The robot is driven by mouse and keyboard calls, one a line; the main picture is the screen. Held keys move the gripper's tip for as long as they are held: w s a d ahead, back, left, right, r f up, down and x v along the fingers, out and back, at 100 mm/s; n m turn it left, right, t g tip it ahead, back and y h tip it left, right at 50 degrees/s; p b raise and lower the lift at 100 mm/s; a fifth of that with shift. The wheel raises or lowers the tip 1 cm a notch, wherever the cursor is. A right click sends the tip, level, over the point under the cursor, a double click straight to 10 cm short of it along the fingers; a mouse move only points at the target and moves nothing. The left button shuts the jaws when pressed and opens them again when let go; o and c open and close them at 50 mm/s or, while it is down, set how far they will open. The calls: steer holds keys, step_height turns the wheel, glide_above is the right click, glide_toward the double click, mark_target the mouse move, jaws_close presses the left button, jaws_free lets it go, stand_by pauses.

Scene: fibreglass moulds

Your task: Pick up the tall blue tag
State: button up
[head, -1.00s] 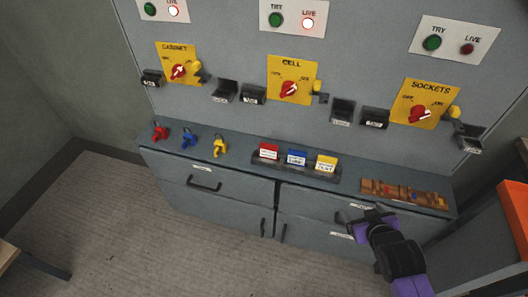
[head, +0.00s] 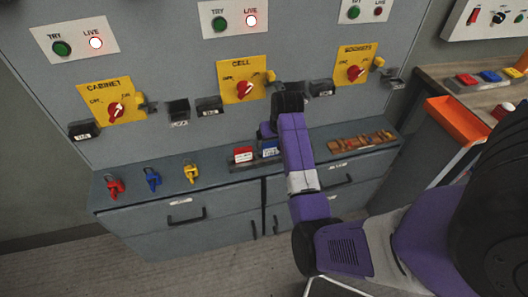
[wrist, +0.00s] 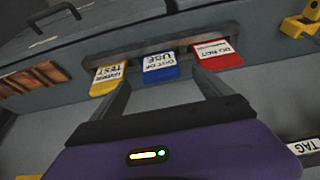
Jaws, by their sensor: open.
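The blue tag (head: 269,148), lettered "OUT OF USE", stands in a dark rack on the grey cabinet top, between the red and yellow tags. It also shows in the wrist view (wrist: 160,70), upside down, between and just beyond my fingertips. My gripper (wrist: 163,84) is open and empty, its two fingers apart on either side of the blue tag's line. In the head view my gripper (head: 267,131) is mostly hidden behind my own wrist, close above the rack. I cannot tell whether a finger touches a tag.
The red tag (wrist: 217,53) and yellow tag (wrist: 108,79) stand close on either side. Red (head: 115,187), blue (head: 152,179) and yellow (head: 191,172) padlocks lie left on the cabinet top. A wooden board (head: 361,141) lies right. The switch panel (head: 200,70) rises behind.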

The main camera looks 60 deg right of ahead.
mark_target(272, 143)
steer(key=shift+w+x, duration=0.2)
steer(key=shift+x, duration=3.15)
steer(key=shift+d+r, duration=0.15)
steer(key=shift+d, duration=0.05)
steer(key=c, duration=1.4)
steer(key=shift+r, duration=0.1)
